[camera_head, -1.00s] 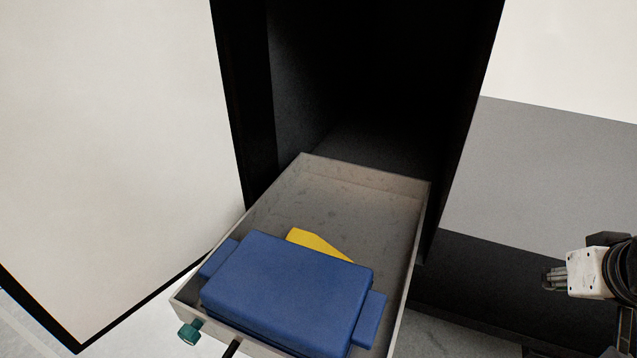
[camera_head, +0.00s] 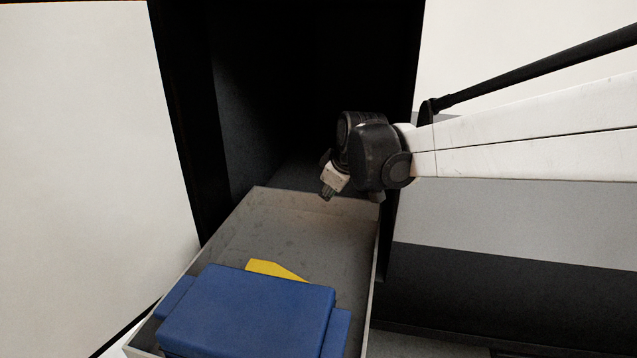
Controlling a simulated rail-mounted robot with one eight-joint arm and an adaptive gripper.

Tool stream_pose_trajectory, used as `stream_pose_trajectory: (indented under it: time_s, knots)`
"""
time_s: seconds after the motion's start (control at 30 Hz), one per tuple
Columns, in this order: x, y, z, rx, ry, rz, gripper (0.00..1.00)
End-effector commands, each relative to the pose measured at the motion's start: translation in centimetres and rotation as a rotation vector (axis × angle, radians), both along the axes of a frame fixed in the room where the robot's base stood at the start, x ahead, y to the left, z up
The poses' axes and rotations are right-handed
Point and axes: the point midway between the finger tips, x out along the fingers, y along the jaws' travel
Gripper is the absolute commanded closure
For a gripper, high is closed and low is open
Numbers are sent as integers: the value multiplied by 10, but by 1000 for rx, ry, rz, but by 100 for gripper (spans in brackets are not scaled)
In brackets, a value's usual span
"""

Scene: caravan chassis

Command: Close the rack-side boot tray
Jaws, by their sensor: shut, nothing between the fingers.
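The boot tray (camera_head: 368,262) is a grey, shallow open tray sticking out of a dark compartment (camera_head: 270,90). Its back end lies at the compartment's mouth and its front runs off the bottom of the picture. A blue case (camera_head: 250,315) and a yellow piece (camera_head: 275,269) lie in it. My gripper (camera_head: 326,194) is small in view, over the back end of the tray near the compartment opening. It is shut and empty, pointing down to the left. Whether it touches the tray I cannot tell. The tray's front wall is out of view.
A large pale door panel (camera_head: 80,170) stands open on the left of the compartment. A pale and grey wall (camera_head: 500,215) with a dark lower band (camera_head: 500,300) is on the right. My arm crosses in from the right, in front of the compartment's right edge.

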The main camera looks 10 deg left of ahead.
Motion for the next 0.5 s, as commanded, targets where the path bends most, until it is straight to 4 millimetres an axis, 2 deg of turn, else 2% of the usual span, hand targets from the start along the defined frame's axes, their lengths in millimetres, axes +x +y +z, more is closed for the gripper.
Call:
stream_pose_trajectory:
  time_s: [0.03,0.2,0.33,0.5]
  knots:
    - [15,16,-9,-8,-12,27,100]
    - [52,58,-37,-35,-53,109,100]
    - [70,82,-55,-50,-78,155,100]
    - [81,96,-66,-60,-92,180,100]
